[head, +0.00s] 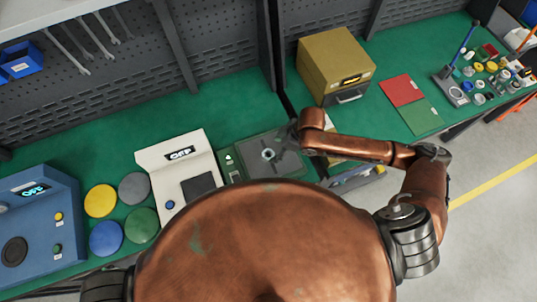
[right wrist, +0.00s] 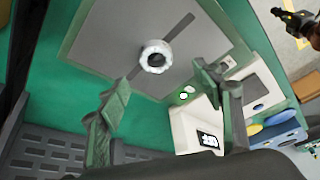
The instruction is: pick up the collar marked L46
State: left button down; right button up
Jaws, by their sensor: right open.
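A pale ring-shaped collar (head: 268,155) lies on the grey plate of a green-framed fixture (head: 233,171). In the right wrist view the collar (right wrist: 156,56) is a white ring with a dark centre, on the plate between two dark slots; no L46 marking is readable. My right gripper (head: 291,132) is beside the plate, at its upper right in the head view. In the right wrist view its two green fingers (right wrist: 162,78) are spread wide and empty, with the collar seen beyond the gap, apart from both. My left gripper is out of view.
A white device reading OFF (head: 180,155) stands left of the fixture. Coloured discs (head: 101,200) and a blue device (head: 40,215) are farther left. A yellow drawer box (head: 335,65) stands behind. Red and green mats (head: 402,90) and small parts (head: 478,68) are at right.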

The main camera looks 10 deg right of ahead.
aim_at(268, 154)
jog(key=shift+x, duration=1.2)
jog(key=shift+w+p+x, duration=0.15)
jog(key=shift+p+x, duration=0.05)
jog(key=shift+x, duration=1.15)
jog(key=shift+w+p+x, duration=0.15)
jog(key=shift+x, duration=1.15)
jog(key=shift+c, duration=0.6)
jog(key=c, duration=1.5)
jog(key=shift+r, duration=0.1)
